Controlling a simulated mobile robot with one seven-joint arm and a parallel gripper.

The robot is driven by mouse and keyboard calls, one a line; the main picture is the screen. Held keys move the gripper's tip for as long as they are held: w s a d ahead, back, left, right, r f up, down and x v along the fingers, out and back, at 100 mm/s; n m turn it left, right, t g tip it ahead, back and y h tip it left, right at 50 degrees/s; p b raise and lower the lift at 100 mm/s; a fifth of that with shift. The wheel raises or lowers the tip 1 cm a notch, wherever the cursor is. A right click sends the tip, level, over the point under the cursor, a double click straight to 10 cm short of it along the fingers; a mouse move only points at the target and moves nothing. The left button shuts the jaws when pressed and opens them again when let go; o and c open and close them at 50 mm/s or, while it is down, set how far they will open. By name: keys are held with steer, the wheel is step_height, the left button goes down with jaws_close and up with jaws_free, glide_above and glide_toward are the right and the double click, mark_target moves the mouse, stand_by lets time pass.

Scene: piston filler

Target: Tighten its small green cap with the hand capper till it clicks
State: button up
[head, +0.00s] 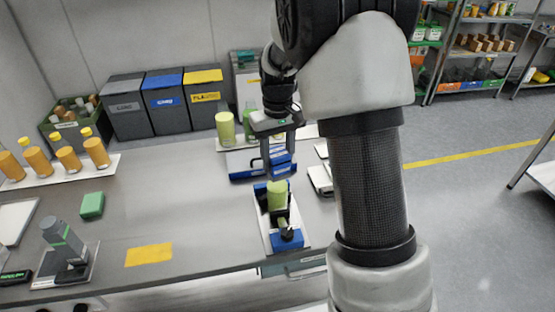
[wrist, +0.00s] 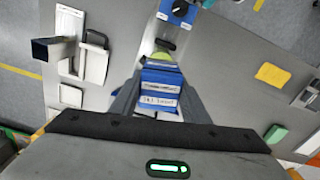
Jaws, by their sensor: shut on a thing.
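My gripper (head: 280,168) points down above the back of the table. Its fingers are closed on a blue block with white labels, which shows between them in the wrist view (wrist: 160,96). I cannot tell from its shape whether this is the hand capper. Part of the bottle shows past the blue block in the wrist view (wrist: 163,57). I cannot make out a small cap on it.
A grey device with a green stripe (head: 62,240) stands on a plate at the left. A green block (head: 92,205) and a yellow mat (head: 149,254) lie on the table. Orange bottles (head: 68,157) and several bins (head: 165,98) line the back. The table's middle is clear.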

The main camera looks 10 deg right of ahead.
steer(key=n, duration=0.9)
steer(key=shift+d+r+p, duration=0.1)
steer(key=shift+p, duration=0.25)
steer(key=shift+w+n, duration=0.1)
steer(key=shift+n, duration=0.9)
steer(key=shift+f, duration=0.3)
steer(key=m, duration=0.4)
steer(key=shift+m, duration=0.3)
steer(key=m, duration=0.2)
steer(key=shift+m, duration=0.4)
